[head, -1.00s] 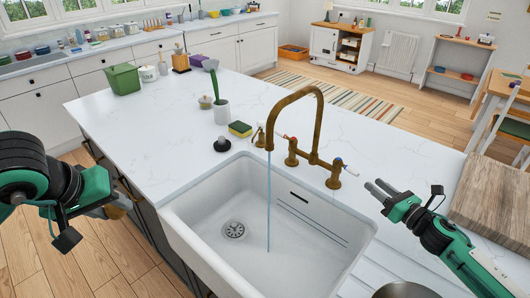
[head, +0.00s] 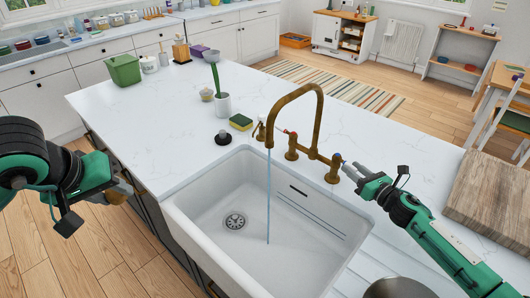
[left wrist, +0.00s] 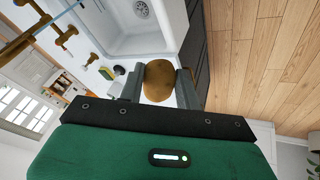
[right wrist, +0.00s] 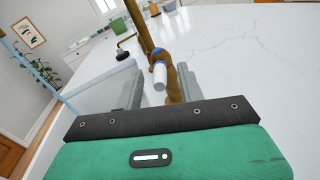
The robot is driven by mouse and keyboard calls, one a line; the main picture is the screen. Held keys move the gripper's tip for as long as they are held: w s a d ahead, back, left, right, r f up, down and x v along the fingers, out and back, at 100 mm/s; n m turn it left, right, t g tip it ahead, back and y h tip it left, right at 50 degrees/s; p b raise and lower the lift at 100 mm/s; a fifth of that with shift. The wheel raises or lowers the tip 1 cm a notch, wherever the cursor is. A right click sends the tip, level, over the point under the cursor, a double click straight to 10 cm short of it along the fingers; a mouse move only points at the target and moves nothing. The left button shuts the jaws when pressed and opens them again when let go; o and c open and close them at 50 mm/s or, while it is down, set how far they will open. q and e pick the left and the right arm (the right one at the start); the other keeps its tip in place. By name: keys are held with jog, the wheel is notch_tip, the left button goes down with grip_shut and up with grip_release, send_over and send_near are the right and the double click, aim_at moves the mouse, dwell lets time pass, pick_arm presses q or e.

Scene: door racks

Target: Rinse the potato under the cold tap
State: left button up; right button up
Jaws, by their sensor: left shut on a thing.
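My left gripper (left wrist: 158,85) is shut on the brown potato (left wrist: 160,80), which shows between its fingers in the left wrist view. In the head view the left gripper (head: 122,190) is left of the white sink (head: 186,226), outside its rim, and mostly hides the potato. The brass tap (head: 322,117) stands behind the sink, and a thin stream of water (head: 269,200) falls from its spout into the basin. My right gripper (head: 350,177) is open at the tap's right-hand lever. In the right wrist view this blue-marked white lever (right wrist: 159,76) lies between the parted fingers (right wrist: 158,88).
A yellow-green sponge (head: 240,122), a black stopper (head: 222,137) and a white pot with a green-handled brush (head: 222,103) stand on the worktop behind the sink. A wooden board (head: 495,196) lies at the right. The space over the basin is clear apart from the stream.

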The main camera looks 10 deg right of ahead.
jog(key=shift+p+x, duration=0.3)
jog(key=shift+x, duration=1.2)
grip_shut()
